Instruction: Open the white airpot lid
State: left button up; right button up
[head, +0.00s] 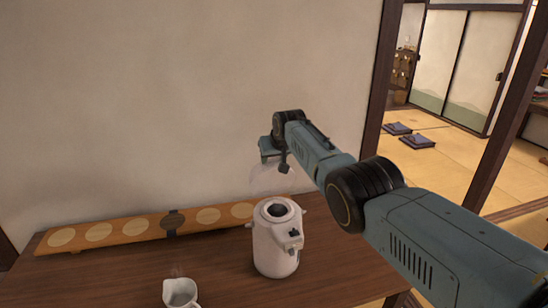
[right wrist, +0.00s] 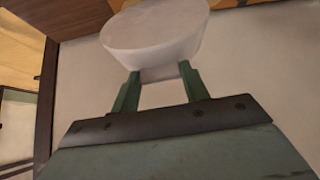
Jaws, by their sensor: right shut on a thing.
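The white airpot (head: 275,248) stands upright on the brown table, and its top is open, showing a dark round mouth. Its white lid (head: 268,180) is up behind and above the mouth, pale against the wall. Whether the lid still joins the body at the back I cannot tell. My right gripper (head: 268,162) is above the airpot, shut on the lid. In the right wrist view, the round lid (right wrist: 155,28) sits at the tips of the two green fingers (right wrist: 158,75). My left gripper is not in view.
A long wooden board (head: 135,229) with pale discs lies along the wall at the back of the table (head: 110,270). A small white jug (head: 180,293) stands at the front, left of the airpot. A dark post (head: 383,70) rises right of the wall.

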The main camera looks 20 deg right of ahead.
jog(key=shift+w+r, duration=0.1)
jog(key=shift+r, duration=0.1)
jog(key=o, duration=1.3)
jog(key=shift+c, duration=0.2)
jog(key=shift+o, duration=0.7)
jog(key=shift+f, duration=0.1)
jog(key=shift+p+v, duration=1.25)
jog(key=shift+v, duration=0.15)
jog(key=v, duration=1)
jog(key=shift+s+r+b, duration=0.2)
jog(key=shift+s+b, duration=0.1)
jog(key=shift+b, duration=0.1)
jog(key=shift+d, duration=0.1)
